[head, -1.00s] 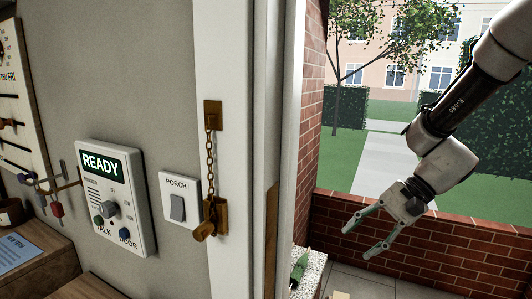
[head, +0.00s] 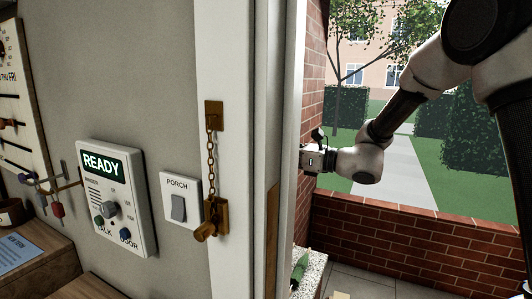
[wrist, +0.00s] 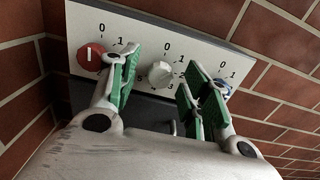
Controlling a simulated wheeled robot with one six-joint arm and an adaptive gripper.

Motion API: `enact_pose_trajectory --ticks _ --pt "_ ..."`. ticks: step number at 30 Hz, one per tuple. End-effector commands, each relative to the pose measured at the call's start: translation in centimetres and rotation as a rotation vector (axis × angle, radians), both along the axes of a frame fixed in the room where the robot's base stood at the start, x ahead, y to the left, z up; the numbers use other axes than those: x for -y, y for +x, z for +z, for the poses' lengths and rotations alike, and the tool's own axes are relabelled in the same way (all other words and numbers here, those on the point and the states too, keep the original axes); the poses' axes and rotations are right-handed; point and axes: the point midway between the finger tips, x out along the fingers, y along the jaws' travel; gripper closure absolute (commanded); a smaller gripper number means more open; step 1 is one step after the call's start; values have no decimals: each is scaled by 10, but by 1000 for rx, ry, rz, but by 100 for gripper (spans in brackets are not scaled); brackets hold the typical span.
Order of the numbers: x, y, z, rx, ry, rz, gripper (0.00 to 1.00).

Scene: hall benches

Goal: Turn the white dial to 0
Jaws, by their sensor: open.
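The white dial (wrist: 160,75) sits in the middle of a pale panel (wrist: 205,48) in the wrist view. A 0 is printed above it and further numbers run down its right side. I cannot tell which number it points to. My gripper (wrist: 160,62) is open, with one green-padded finger on each side of the white dial. Both fingers appear apart from it. In the head view the fingers are hidden behind the door frame, and only the wrist end shows beside it.
A red dial (wrist: 91,57) lies left of the white one and a blue dial (wrist: 222,88), partly behind my right finger, lies right. Brick wall surrounds the panel. In the head view, the door frame (head: 298,110) and low brick wall (head: 400,232) are near the arm.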

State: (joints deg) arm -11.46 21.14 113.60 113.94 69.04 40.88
Motion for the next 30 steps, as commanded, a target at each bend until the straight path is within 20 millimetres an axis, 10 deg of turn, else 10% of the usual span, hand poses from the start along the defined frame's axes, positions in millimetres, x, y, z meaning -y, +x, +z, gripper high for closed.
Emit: enact_pose_trajectory --ticks 12,20,30 --pt "-13 5 0 0 -1 -1 53" --pt "-13 5 0 1 -1 0 98" --pt "-13 4 -1 32 -14 2 98"
